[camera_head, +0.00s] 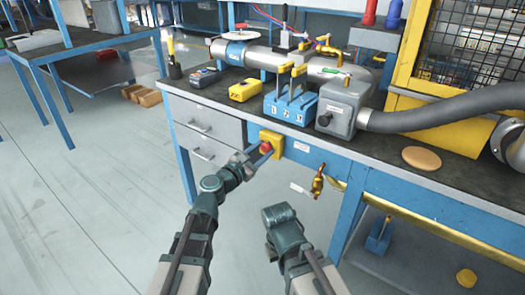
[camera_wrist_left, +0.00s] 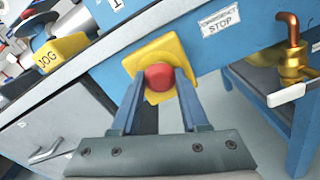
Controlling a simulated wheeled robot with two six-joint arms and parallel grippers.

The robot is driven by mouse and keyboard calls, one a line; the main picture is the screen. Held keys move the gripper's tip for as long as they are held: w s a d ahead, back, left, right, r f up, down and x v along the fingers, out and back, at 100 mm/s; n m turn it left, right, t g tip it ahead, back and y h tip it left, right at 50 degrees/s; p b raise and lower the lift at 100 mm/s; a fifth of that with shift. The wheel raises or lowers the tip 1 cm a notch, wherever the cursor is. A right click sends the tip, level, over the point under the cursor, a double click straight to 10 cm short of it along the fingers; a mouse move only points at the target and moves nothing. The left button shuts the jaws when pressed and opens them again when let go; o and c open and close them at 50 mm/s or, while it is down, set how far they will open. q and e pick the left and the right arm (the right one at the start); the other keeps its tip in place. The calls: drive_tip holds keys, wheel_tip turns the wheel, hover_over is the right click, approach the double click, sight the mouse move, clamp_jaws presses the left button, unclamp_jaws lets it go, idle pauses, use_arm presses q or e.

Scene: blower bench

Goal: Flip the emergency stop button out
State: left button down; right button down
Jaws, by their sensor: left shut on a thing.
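The emergency stop button is a red knob (camera_wrist_left: 159,76) on a yellow square plate (camera_wrist_left: 172,49), fixed to the bench's blue front. In the head view the red knob (camera_head: 265,147) and yellow plate (camera_head: 277,144) sit just below the bench top. My left gripper (camera_wrist_left: 159,85) has its two blue fingers on either side of the red knob and is shut on it. In the head view my left gripper (camera_head: 258,152) reaches the knob from the left. My right arm (camera_head: 285,225) shows at the lower middle; its fingers cannot be made out.
A label reading "EMERGENCY STOP" (camera_wrist_left: 219,21) is right of the plate. A brass valve (camera_head: 318,182) hangs from the bench front further right. Drawers (camera_head: 205,130) are on the left. A yellow JOG box (camera_head: 245,90) stands on the bench top.

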use_arm(q)
drive_tip(key=shift+v, duration=0.9)
drive_tip(key=shift+c, duration=1.9)
unclamp_jaws()
